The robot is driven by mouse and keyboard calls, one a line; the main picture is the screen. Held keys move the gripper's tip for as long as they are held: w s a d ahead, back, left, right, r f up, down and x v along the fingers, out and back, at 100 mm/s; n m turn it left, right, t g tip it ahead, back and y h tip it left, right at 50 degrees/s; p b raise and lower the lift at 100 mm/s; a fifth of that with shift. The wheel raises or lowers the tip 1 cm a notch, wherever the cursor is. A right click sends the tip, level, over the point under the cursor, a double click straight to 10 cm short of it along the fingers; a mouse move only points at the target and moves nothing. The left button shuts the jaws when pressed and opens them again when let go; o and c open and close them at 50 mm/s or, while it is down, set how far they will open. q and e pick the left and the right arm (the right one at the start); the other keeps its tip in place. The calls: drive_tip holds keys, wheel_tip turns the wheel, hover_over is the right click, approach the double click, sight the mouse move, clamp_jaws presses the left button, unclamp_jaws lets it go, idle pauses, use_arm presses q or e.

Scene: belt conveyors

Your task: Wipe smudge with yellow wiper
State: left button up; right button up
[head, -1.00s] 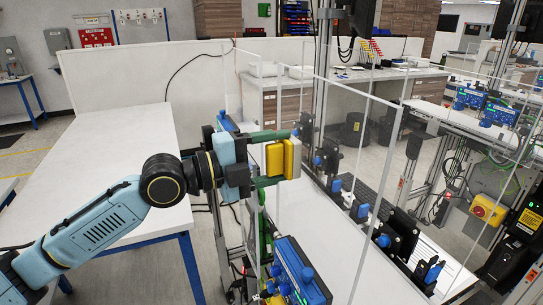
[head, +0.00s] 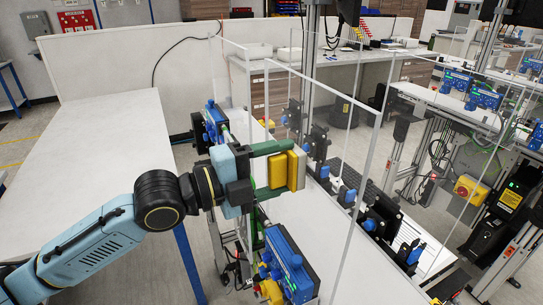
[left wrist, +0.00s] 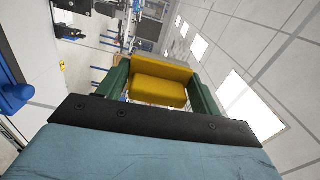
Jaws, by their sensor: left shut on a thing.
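The yellow wiper (head: 279,170) is a yellow block with a paler pad on its right side. My left gripper (head: 270,168) is shut on it, with green fingers on either side. The wiper also shows in the left wrist view (left wrist: 160,83) between the green fingers. In the head view the wiper is in front of a clear panel (head: 335,150); I cannot tell whether its pad touches the panel. I cannot make out a smudge. My right gripper is not in view.
The clear panel's pale frame edge (head: 358,200) stands beside a white conveyor belt (head: 315,232). Blue sensor units (head: 288,263) sit at its near end. A white table (head: 100,150) is at left, largely clear.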

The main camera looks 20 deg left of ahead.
sight(315, 176)
use_arm(q)
drive_tip(key=shift+s+d+p, duration=1.1)
drive_tip(key=shift+s+d, duration=0.7)
drive_tip(key=shift+d, duration=0.25)
drive_tip(key=shift+w+a+b, duration=0.5)
drive_tip(key=shift+w+a, duration=1.35)
drive_tip(key=shift+a, duration=0.2)
drive_tip(key=shift+w+a+r+p, duration=0.5)
drive_tip(key=shift+w+a+p, duration=0.05)
drive_tip(key=shift+w+a, duration=1.55)
drive_tip(key=shift+s+d, duration=2.7)
drive_tip(key=shift+d, duration=0.1)
drive_tip(key=shift+s+d+p, duration=0.7)
drive_tip(key=shift+s+d, duration=0.5)
drive_tip(key=shift+d, duration=0.1)
